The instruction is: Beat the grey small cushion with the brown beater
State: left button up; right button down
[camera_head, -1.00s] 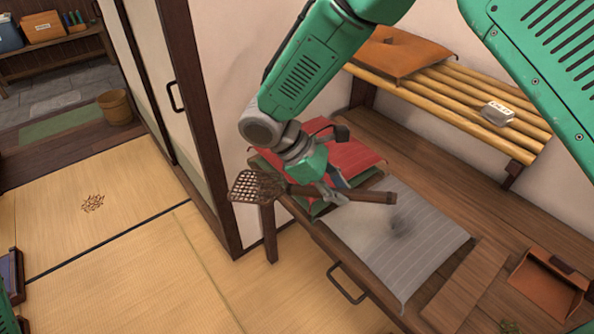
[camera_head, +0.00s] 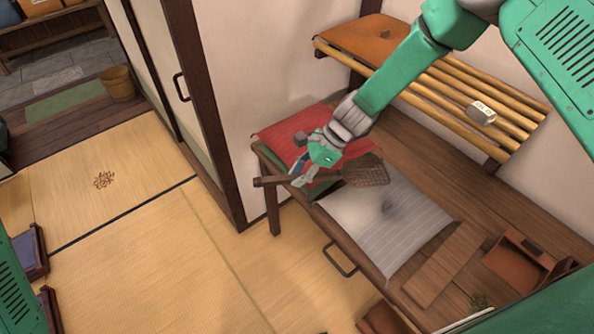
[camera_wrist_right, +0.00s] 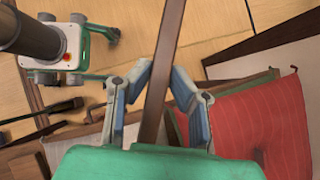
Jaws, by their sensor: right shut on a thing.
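The grey small cushion (camera_head: 375,240) lies on the wooden bench in the head view, with a dark smudge on its upper middle. My right gripper (camera_head: 303,179) is shut on the handle of the brown beater (camera_head: 270,181), left of the grey cushion and in front of the red one. The beater's lattice head (camera_head: 368,173) points right, over the grey cushion's far edge; I cannot tell whether it touches. In the right wrist view the beater's handle (camera_wrist_right: 155,105) runs between the fingers of my right gripper (camera_wrist_right: 158,85). My left gripper is out of view.
A red cushion (camera_head: 290,133) lies on the bench behind the gripper. Above is a bamboo shelf (camera_head: 450,92) with an orange cushion (camera_head: 362,38) and a small pale block (camera_head: 482,112). A brown dustpan-like box (camera_head: 515,262) and a board (camera_head: 445,265) lie right of the grey cushion.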

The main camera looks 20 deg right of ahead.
jog(key=shift+d, duration=0.2)
jog(key=shift+d+f, duration=0.1)
jog(key=shift+f, duration=0.15)
notch_tip(320, 180, down, 8)
jog(key=y+b, duration=0.2)
jog(key=b, duration=0.8)
jog(key=shift+h, duration=0.9)
notch_tip(320, 180, up, 8)
jog(key=p, duration=0.9)
jog(key=shift+r+p, duration=0.2)
jog(key=shift+p, duration=0.15)
jog(key=shift+r+p, duration=0.2)
jog(key=shift+p, duration=0.1)
jog(key=shift+f, duration=0.2)
